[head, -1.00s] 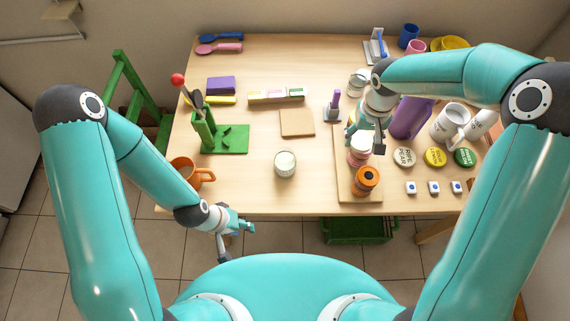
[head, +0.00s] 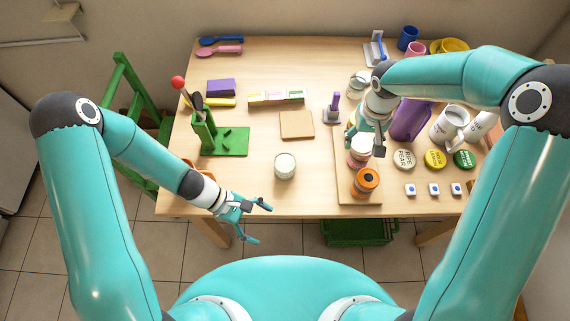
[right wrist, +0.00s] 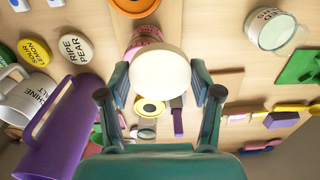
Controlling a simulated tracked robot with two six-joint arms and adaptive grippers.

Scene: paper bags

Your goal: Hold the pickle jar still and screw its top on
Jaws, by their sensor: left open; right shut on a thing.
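A glass jar with a pale top surface and no lid on it (head: 285,166) stands upright near the table's front middle. It also shows in the right wrist view (right wrist: 272,30), its label only partly readable. My right gripper (head: 366,142) is shut on a round white top (right wrist: 161,78), its fingers at either side. A pink-labelled jar (head: 357,158) stands directly below that top; I cannot tell whether they touch. My left gripper (head: 256,222) is open and empty, off the table's front edge, left of and nearer than the glass jar.
An orange jar (head: 366,183) stands on the wooden board (head: 345,190). Round labelled lids (head: 435,158) and small white blocks (head: 434,189) lie at right, by a purple jug (head: 409,118) and white mug (head: 450,122). A green rack (head: 232,142) stands left. Table around the glass jar is clear.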

